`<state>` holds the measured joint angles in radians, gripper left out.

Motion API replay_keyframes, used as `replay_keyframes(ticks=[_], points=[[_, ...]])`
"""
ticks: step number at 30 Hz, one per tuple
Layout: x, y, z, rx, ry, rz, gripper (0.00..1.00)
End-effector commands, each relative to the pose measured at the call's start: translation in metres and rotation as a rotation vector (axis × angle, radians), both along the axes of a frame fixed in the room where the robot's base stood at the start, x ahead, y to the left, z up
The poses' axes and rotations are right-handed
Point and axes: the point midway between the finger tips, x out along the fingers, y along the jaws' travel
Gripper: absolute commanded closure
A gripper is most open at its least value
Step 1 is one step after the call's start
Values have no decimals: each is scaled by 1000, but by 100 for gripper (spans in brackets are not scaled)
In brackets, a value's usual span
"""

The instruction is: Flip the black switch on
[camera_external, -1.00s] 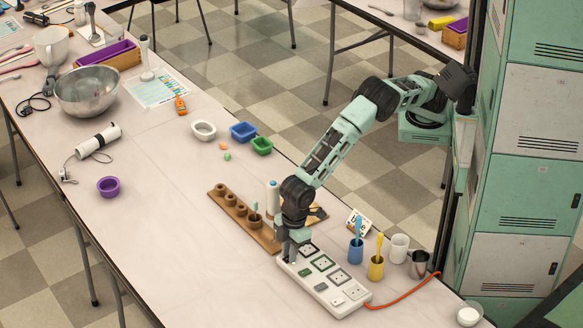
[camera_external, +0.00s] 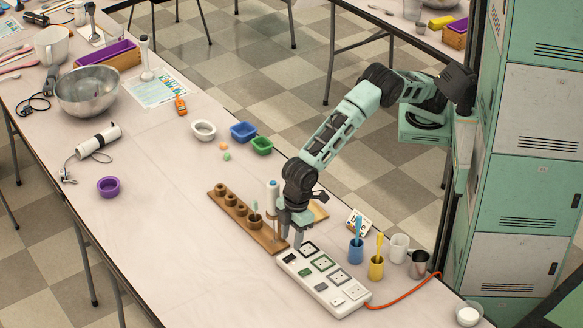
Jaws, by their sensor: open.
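A white power strip (camera_external: 328,296) lies on the table with several square sockets and a row of small switches along its near-left side. The black switch (camera_external: 289,258) is at the strip's upper-left end and is now uncovered. I cannot tell from its size here which way it is tilted. My gripper (camera_external: 289,238) points down just behind and above that end of the strip. Its jaws are open and empty, and it appears apart from the switch.
A wooden peg board (camera_external: 232,209) with round brown pieces is left of my gripper, with a white bottle (camera_external: 272,193) behind. A blue cup (camera_external: 356,249) and yellow cup (camera_external: 376,267) stand right of the strip. An orange cord (camera_external: 405,297) leaves its right end. The table's left-front is clear.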

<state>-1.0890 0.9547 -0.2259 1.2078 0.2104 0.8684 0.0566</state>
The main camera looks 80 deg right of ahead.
Motion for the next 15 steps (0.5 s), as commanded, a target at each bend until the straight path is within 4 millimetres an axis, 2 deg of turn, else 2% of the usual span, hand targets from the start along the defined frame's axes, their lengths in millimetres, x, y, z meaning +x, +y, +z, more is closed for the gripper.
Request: replay_keyframes(ticks=[1, 9, 15], points=[[-1, -1, 14, 4, -1, -1, 58], [-7, -7, 75, 3, -1, 0, 58], [-10, -10, 105, 2, -1, -1, 58]])
